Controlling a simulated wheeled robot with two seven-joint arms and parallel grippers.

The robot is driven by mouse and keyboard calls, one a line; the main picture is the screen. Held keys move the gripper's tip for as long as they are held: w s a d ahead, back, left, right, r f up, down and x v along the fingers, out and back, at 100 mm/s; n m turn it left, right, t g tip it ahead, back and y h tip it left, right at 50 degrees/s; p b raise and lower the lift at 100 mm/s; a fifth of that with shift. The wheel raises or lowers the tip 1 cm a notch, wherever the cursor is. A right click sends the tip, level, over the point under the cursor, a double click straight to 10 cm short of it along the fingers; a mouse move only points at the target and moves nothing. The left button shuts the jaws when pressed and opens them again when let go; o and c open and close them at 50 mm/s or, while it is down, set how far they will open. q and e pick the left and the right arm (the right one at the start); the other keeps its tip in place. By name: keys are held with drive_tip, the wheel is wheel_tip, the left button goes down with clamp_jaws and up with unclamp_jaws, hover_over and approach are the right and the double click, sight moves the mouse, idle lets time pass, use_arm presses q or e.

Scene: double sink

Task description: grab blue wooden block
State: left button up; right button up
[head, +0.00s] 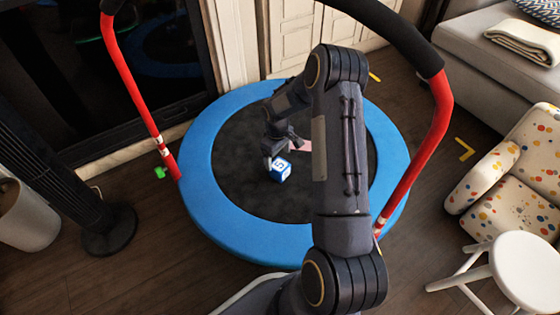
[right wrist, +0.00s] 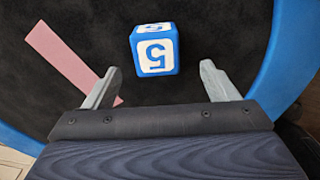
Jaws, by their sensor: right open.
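The blue wooden block (head: 281,170) has white faces and a number 5, and it sits on the black mat of a round blue-rimmed trampoline. In the right wrist view the block (right wrist: 154,49) lies just beyond the fingertips, roughly centred between them and apart from both. My right gripper (head: 279,160) is open and empty, close to the block in the head view. Its two grey fingers (right wrist: 160,78) are spread wide in the wrist view. My left gripper is not in view.
The trampoline's blue rim (head: 225,230) surrounds the mat. A pink strip (right wrist: 58,57) lies beside the block. A red handlebar (head: 425,150) with black padding arches over the trampoline. A black tower fan (head: 60,165) stands left; a white stool (head: 525,265) and spotted chair (head: 515,180) stand right.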

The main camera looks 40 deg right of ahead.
sight(280, 165)
drive_tip(key=shift+w+f, duration=0.1)
drive_tip(key=shift+f, duration=0.1)
wheel_tip(280, 165, down, 3)
drive_tip(key=shift+d+f+b, duration=0.15)
drive_tip(key=shift+b, duration=0.95)
drive_tip(key=f+b, duration=0.1)
drive_tip(key=f, duration=0.1)
drive_tip(key=f+b, duration=0.1)
drive_tip(key=f, duration=0.1)
drive_tip(key=shift+s+d, duration=0.15)
drive_tip(key=shift+s, duration=0.05)
drive_tip(key=shift+r, duration=0.1)
drive_tip(key=c, duration=1.1)
